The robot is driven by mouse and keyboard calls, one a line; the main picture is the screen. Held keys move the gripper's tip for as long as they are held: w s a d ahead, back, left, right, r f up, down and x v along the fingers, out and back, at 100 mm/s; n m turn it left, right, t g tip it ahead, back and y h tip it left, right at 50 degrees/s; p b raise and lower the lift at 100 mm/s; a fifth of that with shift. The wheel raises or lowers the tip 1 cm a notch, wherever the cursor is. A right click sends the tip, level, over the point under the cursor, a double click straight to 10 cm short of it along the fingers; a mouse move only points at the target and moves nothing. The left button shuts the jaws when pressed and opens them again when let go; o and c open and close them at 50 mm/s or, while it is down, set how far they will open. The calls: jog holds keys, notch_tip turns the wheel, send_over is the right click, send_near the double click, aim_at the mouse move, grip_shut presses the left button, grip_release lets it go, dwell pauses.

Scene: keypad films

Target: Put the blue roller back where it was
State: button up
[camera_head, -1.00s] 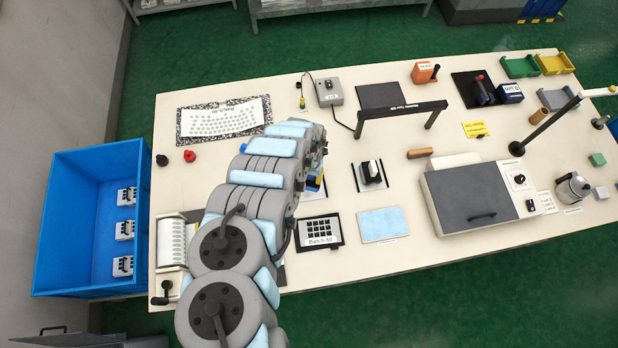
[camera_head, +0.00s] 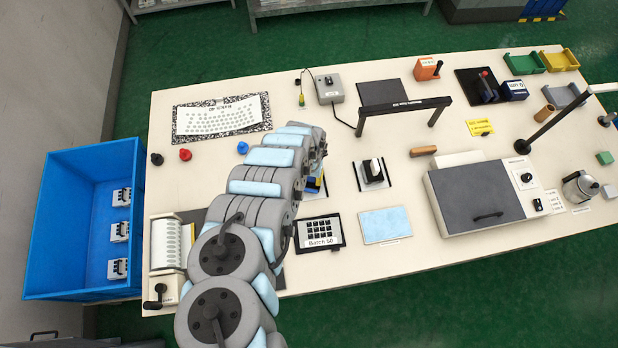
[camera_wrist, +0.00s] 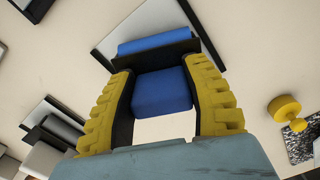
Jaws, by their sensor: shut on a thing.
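The blue roller (camera_wrist: 155,42) has a blue cylinder in a black frame and a blue block-shaped handle. In the wrist view, my gripper (camera_wrist: 165,95) has its yellow fingers shut on either side of the handle. The cylinder lies beyond the fingertips, over a white plate with a dark border (camera_wrist: 200,22). I cannot tell whether it touches the plate.
A similar roller with a black frame and pale handle (camera_head: 373,170) stands on its own plate to the right. The Batch 50 pad (camera_head: 318,233) and light blue pad (camera_head: 385,223) lie nearer the front edge. A yellow knob (camera_wrist: 285,108) shows in the wrist view.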

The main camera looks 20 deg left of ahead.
jog(key=shift+w+f+b, duration=0.1)
jog(key=shift+f+b, duration=0.2)
jog(key=shift+f, duration=0.3)
jog(key=o, duration=1)
jog(key=shift+o, duration=0.5)
jog(key=shift+s+d+r+p, duration=0.1)
jog(key=shift+s+r+p, duration=0.1)
jog(key=shift+r, duration=0.15)
jog(key=shift+s+r+p, duration=0.1)
jog(key=shift+r+p, duration=0.1)
jog(key=shift+r, duration=0.15)
jog(key=shift+w+r, duration=0.25)
jog(key=shift+r, duration=5.65)
